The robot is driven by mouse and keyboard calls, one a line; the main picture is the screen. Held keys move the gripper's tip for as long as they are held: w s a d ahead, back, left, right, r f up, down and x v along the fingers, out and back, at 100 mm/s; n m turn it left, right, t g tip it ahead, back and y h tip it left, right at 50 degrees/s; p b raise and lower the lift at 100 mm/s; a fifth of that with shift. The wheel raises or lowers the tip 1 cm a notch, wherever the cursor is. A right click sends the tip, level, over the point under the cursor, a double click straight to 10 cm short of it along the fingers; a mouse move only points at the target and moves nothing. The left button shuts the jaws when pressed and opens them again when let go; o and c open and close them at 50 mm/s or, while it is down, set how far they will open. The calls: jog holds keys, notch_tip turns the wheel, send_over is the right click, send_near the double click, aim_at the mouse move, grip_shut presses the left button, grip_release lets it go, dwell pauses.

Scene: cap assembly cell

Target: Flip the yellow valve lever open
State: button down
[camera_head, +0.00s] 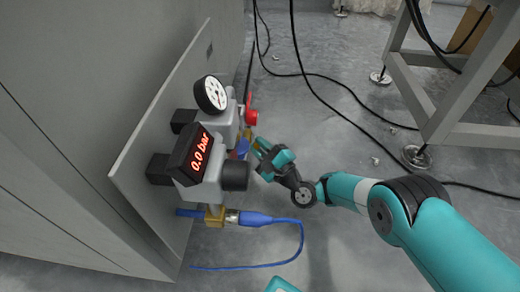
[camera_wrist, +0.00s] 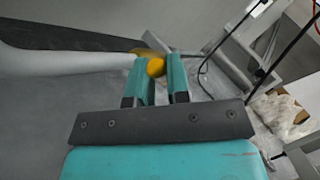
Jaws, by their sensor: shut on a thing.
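The yellow valve lever (camera_wrist: 156,67) shows in the wrist view as a rounded yellow end between my two teal fingers. My gripper (camera_wrist: 158,80) is shut on it, with a finger on each side. In the head view my gripper (camera_head: 264,153) is beside the valve assembly on the wall panel, just right of the regulator parts. There only small yellow bits show near the fingertips, and the rest of the lever is hidden. I cannot tell the lever's angle from these views.
A panel (camera_head: 150,150) carries a round gauge (camera_head: 211,94), a display reading 0.0 bar (camera_head: 200,150) and a red part (camera_head: 251,117). A blue hose (camera_head: 262,219) runs below. Black cables (camera_head: 330,106) and a metal frame (camera_head: 440,130) stand to the right.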

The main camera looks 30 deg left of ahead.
jog(key=shift+f+n+y, duration=0.2)
jog(key=shift+n+y, duration=0.1)
jog(key=shift+n, duration=0.3)
jog(key=c, duration=1.1)
grip_release()
jog(key=shift+d, duration=0.1)
jog(key=shift+s, duration=0.1)
